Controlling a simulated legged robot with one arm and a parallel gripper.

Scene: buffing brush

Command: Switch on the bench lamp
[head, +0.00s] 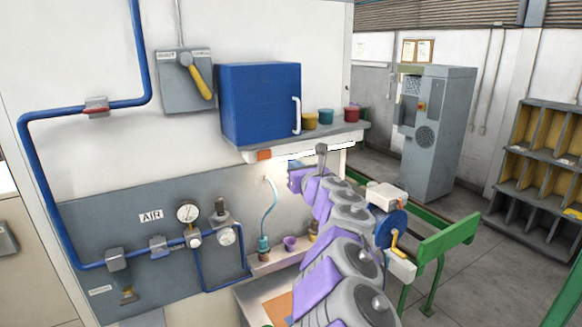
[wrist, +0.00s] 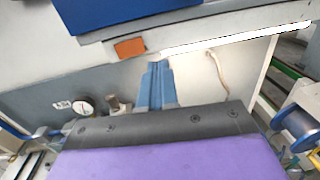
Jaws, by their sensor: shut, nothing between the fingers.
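The bench lamp is a bright white strip (head: 343,147) under the shelf, and it also shows in the wrist view (wrist: 240,39). The strip looks lit, and the wall under it is bright. An orange switch (head: 264,155) sits on the shelf's front edge, left of the strip; it is plain in the wrist view (wrist: 130,47). Whether the switch is pressed in cannot be told. My gripper (wrist: 156,66) is shut and empty. In the wrist view its blue-grey fingertips appear just below and right of the switch, with a visible gap. In the head view my arm largely hides the gripper.
A blue cabinet (head: 260,103) and several coloured cups (head: 326,116) stand on the shelf (head: 290,139). Below are a gauge (head: 187,212), blue air pipes (head: 55,200) and a small purple cup (head: 290,243). A green rail (head: 448,239) stands right of my arm.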

